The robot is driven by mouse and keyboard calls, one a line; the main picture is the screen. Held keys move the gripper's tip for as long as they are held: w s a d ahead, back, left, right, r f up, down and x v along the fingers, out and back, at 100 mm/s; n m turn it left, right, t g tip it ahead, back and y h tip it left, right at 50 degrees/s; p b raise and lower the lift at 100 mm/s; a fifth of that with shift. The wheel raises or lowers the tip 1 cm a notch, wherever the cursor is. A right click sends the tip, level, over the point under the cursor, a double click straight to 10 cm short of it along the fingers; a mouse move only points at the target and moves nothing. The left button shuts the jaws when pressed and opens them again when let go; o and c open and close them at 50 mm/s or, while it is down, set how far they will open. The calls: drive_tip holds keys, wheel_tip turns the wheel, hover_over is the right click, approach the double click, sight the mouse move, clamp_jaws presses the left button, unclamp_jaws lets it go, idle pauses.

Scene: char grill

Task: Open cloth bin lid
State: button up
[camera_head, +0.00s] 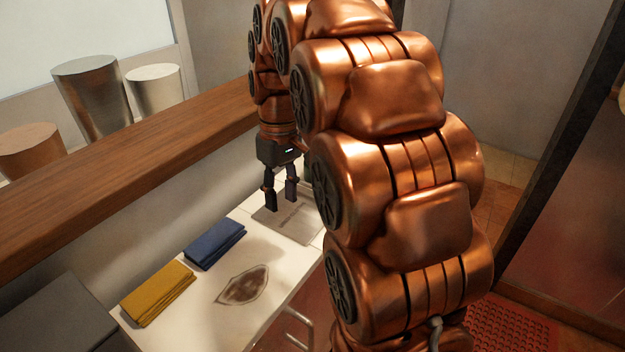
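A flat grey lid-like panel (296,226) with small, unreadable dark lettering lies at the far end of the white counter. It looks like the cloth bin lid and appears to lie flat. My arm hides its right part. My gripper (281,202) points down over the panel's back left part, its two dark fingers apart with nothing visible between them. I cannot tell whether the fingertips touch the panel. A folded blue cloth (214,245) and a folded yellow cloth (158,293) lie on the counter, nearer the camera than the panel.
A dark stain (243,285) marks the white counter (195,325). A wooden ledge (130,165) runs along the left, with metal containers (92,97) behind it. A dark grey box-like surface (55,318) is at lower left. A metal handle (300,318) sticks out from the counter's front.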

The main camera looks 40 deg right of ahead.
drive_tip(key=w+d+f+n+b, duration=0.1)
drive_tip(key=w+d, duration=0.5)
drive_tip(key=d, duration=0.3)
drive_tip(key=w+d+f+n, duration=0.1)
drive_tip(key=w+d+f, duration=0.1)
drive_tip(key=w+d, duration=0.45)
drive_tip(key=p, duration=0.2)
approach(297, 203)
drive_tip(key=shift+t+y, duration=0.3)
drive_tip(key=shift+s+d+f, duration=0.25)
drive_tip(key=shift+d+f, duration=0.35)
drive_tip(key=shift+s+d+f, duration=0.3)
drive_tip(key=shift+d+f, duration=0.25)
drive_tip(key=shift+f, duration=0.05)
drive_tip(key=shift+s+d+f, duration=0.25)
drive_tip(key=shift+d+f, duration=0.35)
clamp_jaws()
